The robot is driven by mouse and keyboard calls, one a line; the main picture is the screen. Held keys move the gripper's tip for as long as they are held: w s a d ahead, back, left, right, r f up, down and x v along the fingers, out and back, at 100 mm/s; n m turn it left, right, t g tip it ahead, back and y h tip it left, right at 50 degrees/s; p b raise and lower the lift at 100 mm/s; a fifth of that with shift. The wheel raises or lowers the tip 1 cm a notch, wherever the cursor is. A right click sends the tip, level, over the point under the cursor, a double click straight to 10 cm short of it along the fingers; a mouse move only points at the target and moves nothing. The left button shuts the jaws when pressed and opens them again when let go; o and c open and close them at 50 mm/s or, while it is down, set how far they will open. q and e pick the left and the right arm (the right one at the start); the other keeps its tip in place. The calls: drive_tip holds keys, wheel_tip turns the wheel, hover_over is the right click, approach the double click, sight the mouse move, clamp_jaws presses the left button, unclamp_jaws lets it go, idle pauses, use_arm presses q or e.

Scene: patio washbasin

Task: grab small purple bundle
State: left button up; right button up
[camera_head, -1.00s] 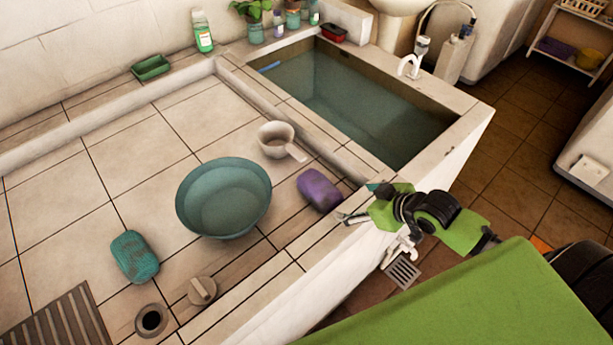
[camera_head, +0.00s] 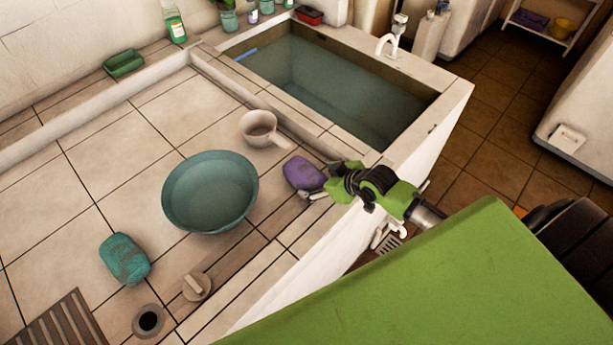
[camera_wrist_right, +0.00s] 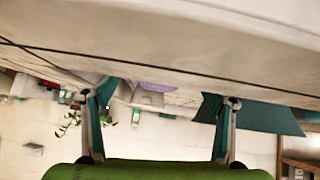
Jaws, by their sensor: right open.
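The small purple bundle (camera_head: 302,172) lies on the tiled counter, right of the teal basin and close to the counter's front edge. My right gripper (camera_head: 322,182) is open and reaches in low from the right, its fingertips close beside the bundle's right end. In the right wrist view the bundle (camera_wrist_right: 156,87) shows between the two spread fingers (camera_wrist_right: 162,98), farther off than the tips. I cannot tell whether a finger touches it. My left gripper is not in view.
A teal basin (camera_head: 209,193) stands left of the bundle, and a pale scoop (camera_head: 258,128) behind it. A teal bundle (camera_head: 125,259) and a round stopper (camera_head: 197,286) lie at the lower left. A water-filled tank (camera_head: 330,85) is sunk behind a raised ledge.

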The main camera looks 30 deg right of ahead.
sight(301, 173)
drive_tip(key=shift+x, duration=1.9)
drive_tip(key=shift+s, duration=0.1)
drive_tip(key=shift+c, duration=0.4)
drive_tip(key=c, duration=1.2)
drive_tip(key=shift+o, duration=0.2)
